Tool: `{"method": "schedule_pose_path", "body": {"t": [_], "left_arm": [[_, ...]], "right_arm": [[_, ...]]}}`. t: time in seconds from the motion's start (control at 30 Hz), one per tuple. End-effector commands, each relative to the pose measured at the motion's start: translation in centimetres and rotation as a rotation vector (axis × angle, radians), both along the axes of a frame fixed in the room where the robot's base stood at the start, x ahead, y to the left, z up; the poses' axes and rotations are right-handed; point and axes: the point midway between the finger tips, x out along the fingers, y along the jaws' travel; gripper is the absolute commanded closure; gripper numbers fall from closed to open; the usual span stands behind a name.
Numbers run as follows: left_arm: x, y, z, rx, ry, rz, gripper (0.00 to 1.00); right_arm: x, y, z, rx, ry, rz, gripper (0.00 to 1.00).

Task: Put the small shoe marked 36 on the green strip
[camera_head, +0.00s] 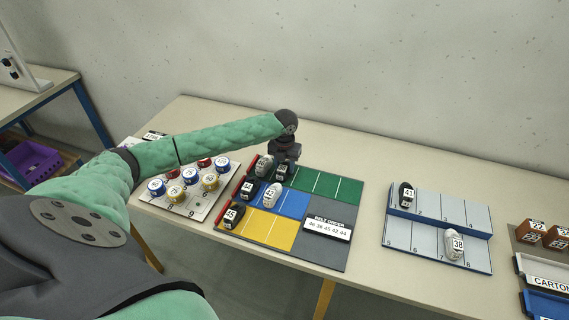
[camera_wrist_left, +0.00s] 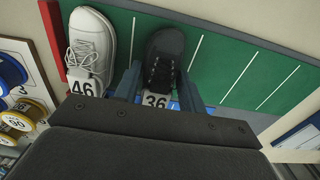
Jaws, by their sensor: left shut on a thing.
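The small dark shoe marked 36 (camera_wrist_left: 163,62) is between the fingers of my left gripper (camera_wrist_left: 157,88), over the green strip (camera_wrist_left: 215,62) in the left wrist view. My left gripper is shut on it, beside the white shoe marked 46 (camera_wrist_left: 90,45). In the head view the 36 shoe (camera_head: 283,171) shows just below the gripper (camera_head: 284,160), at the left part of the green strip (camera_head: 325,184). Whether its sole touches the strip is hard to tell. My right gripper is not in view.
On the blue strip are a dark shoe (camera_head: 248,189) and a white shoe (camera_head: 271,195); a dark shoe marked 45 (camera_head: 233,214) is on the yellow strip. A board of spools (camera_head: 172,206) stands left. A grey rack (camera_head: 436,208) holds shoes 41 and 38. The green strip's right part is bare.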

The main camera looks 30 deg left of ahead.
Motion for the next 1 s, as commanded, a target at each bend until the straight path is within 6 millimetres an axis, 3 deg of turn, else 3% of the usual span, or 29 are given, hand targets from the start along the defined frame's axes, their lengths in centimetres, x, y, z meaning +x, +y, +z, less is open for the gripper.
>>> {"method": "schedule_pose_path", "body": {"t": [0.37,0.4,0.5,0.87,0.93,1.0], "left_arm": [[0.0,0.0,-0.3,0.000,0.000,0.000,0.83],[0.0,0.0,-0.3,0.000,0.000,0.000,0.52],[0.0,0.0,-0.3,0.000,0.000,0.000,0.38],[0.0,0.0,0.1,0.000,-0.002,0.000,0.38],[0.1,0.1,0.7,0.002,-0.003,0.000,0.38],[0.1,0.1,1.7,0.002,-0.004,0.000,0.38]], "right_arm": [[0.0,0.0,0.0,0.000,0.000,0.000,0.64],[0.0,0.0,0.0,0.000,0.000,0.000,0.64],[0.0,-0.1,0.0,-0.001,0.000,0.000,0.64],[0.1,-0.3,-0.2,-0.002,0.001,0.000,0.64],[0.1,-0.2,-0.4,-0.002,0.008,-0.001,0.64],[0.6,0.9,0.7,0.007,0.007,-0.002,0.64]]}}
